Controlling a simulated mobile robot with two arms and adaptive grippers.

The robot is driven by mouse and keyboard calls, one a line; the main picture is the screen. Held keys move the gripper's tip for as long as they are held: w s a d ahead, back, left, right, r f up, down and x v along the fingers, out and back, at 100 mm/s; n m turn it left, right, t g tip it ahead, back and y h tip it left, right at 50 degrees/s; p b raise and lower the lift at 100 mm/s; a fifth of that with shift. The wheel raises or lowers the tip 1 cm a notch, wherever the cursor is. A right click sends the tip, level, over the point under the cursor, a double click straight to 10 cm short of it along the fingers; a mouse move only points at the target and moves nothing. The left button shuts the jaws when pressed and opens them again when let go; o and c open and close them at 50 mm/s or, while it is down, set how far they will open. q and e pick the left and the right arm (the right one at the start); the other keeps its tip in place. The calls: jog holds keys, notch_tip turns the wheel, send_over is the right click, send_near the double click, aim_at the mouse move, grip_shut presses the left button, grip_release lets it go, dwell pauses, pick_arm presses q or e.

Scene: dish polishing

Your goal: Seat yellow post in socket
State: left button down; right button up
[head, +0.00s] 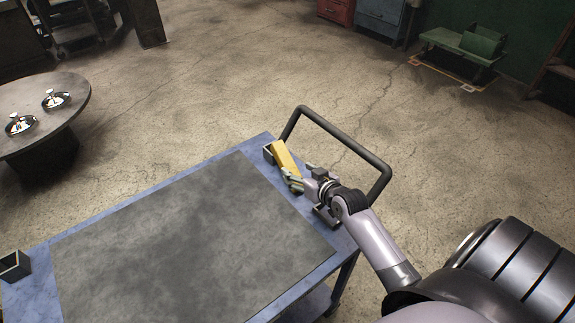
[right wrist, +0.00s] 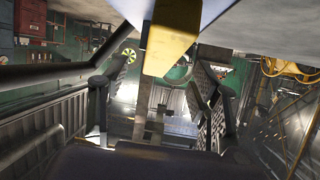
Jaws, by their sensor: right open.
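The yellow post (head: 285,158) is at the far corner of the blue cart, tilted in the head view. Its top end is beside a small dark square socket (head: 267,151), and I cannot tell whether any of it is inside. My right gripper (head: 291,181) is open at the post's near end. In the right wrist view the post (right wrist: 168,48) comes down from the top edge, in line with the space between the spread fingers (right wrist: 152,100). I see no clear grip on it. My left gripper is out of view.
The blue cart (head: 150,198) has a bare dark mat (head: 190,240) and a tubular handle (head: 345,143) beside my right arm. Another dark square socket (head: 15,265) is at the left corner. A round table (head: 50,108) with two shiny dishes stands apart at left.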

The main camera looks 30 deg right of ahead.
aim_at(289, 163)
jog(key=x, duration=0.3)
jog(key=p+x, duration=0.1)
jog(key=x, duration=0.1)
jog(key=shift+w+r, duration=0.2)
jog(key=shift+r, duration=0.15)
jog(key=shift+s, duration=0.1)
jog(key=shift+r, duration=0.1)
grip_shut()
